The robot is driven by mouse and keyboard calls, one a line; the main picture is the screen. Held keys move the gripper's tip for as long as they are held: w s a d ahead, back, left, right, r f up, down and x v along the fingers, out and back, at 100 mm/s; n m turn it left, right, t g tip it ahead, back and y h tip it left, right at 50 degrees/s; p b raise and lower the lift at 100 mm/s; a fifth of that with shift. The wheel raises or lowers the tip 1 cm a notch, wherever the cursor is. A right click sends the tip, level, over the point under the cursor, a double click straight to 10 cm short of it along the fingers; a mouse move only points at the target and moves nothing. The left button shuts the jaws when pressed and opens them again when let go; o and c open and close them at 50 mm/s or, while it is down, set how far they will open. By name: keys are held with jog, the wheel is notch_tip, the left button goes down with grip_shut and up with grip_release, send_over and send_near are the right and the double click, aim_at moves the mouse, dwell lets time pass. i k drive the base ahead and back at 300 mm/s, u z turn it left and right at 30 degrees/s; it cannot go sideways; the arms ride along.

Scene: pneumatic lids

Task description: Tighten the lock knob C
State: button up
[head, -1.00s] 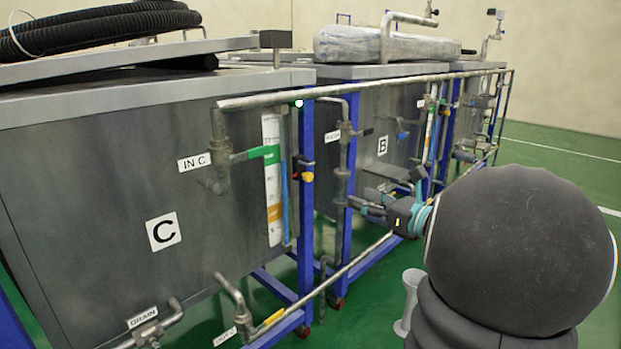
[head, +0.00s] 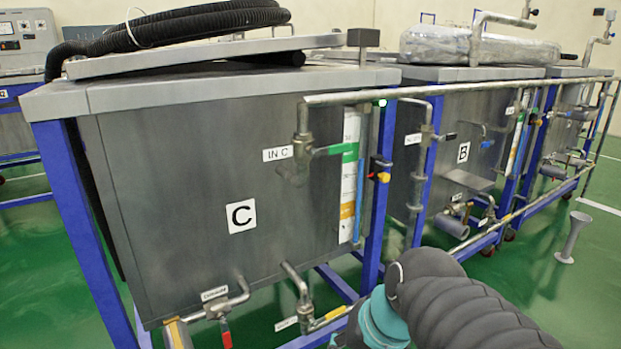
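Tank C is a grey metal tank (head: 150,200) with a white label "C" (head: 241,216), in the left and middle of the head view. On the blue post at its right corner sits a small black, red and yellow fitting (head: 380,171). I cannot tell whether this is the lock knob C; no knob is marked as such. My arm comes in at the bottom right, with a grey sleeve and a teal joint in front of the tank's lower right corner. My gripper cannot be made out; the arm's end runs to the bottom edge.
A pipe with a green-handled valve (head: 336,149) labelled "IN C" runs along tank C's front. A red-handled drain valve (head: 226,333) sticks out low. Tank B (head: 440,150) stands behind to the right. A grey stand (head: 572,238) is on the open green floor at right.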

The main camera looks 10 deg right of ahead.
aim_at(384, 177)
jog(key=k, duration=1.25)
jog(key=u, duration=0.25)
jog(key=i, duration=0.85)
jog(key=u, duration=0.25)
